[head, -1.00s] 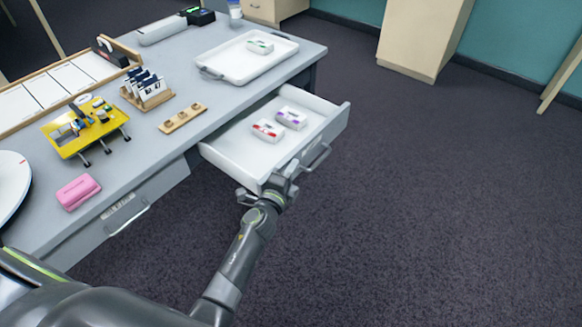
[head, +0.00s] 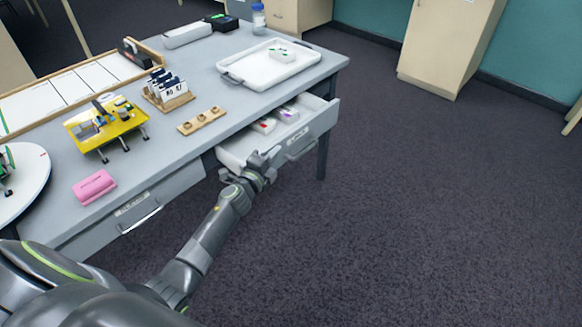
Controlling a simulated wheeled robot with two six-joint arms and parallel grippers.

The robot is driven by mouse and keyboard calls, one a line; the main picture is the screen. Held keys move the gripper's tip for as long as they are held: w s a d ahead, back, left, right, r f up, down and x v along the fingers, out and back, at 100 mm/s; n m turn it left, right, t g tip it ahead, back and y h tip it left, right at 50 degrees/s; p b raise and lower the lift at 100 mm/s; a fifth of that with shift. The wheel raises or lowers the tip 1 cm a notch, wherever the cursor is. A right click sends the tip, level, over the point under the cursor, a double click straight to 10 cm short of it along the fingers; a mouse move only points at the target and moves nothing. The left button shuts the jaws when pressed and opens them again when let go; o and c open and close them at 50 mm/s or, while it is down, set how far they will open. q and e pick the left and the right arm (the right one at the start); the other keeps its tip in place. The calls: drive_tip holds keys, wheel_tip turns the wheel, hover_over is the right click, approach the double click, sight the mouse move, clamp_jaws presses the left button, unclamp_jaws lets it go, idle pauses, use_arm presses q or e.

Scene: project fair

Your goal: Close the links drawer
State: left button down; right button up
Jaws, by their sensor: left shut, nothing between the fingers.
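The open drawer (head: 325,122) juts out from under the right part of the grey table and is partly pushed in. Its white inside holds a box with red marks (head: 264,125) and a box with purple marks (head: 288,114). A metal bar handle (head: 301,150) is on its front. My left gripper (head: 267,160) is shut and empty at the left part of the drawer front, left of the handle; it appears to touch the front. I cannot read a label on this drawer. My right gripper is not in view.
A second, shut drawer (head: 165,196) is at the left of the table. On the table (head: 190,148) are a white tray (head: 262,68), a yellow model (head: 105,125), a card rack, a wooden strip and a pink case (head: 94,187). The carpet (head: 420,210) at right is clear.

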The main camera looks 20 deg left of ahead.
use_arm(q)
drive_tip(key=shift+w+a+b, duration=0.15)
drive_tip(key=shift+w+a, duration=0.15)
drive_tip(key=shift+a, duration=0.55)
drive_tip(key=shift+w+a+b, duration=0.2)
drive_tip(key=shift+w+a, duration=0.15)
drive_tip(key=shift+a, duration=0.5)
drive_tip(key=shift+w+a+b, duration=0.15)
drive_tip(key=shift+w+a, duration=0.15)
drive_tip(key=shift+a, duration=0.55)
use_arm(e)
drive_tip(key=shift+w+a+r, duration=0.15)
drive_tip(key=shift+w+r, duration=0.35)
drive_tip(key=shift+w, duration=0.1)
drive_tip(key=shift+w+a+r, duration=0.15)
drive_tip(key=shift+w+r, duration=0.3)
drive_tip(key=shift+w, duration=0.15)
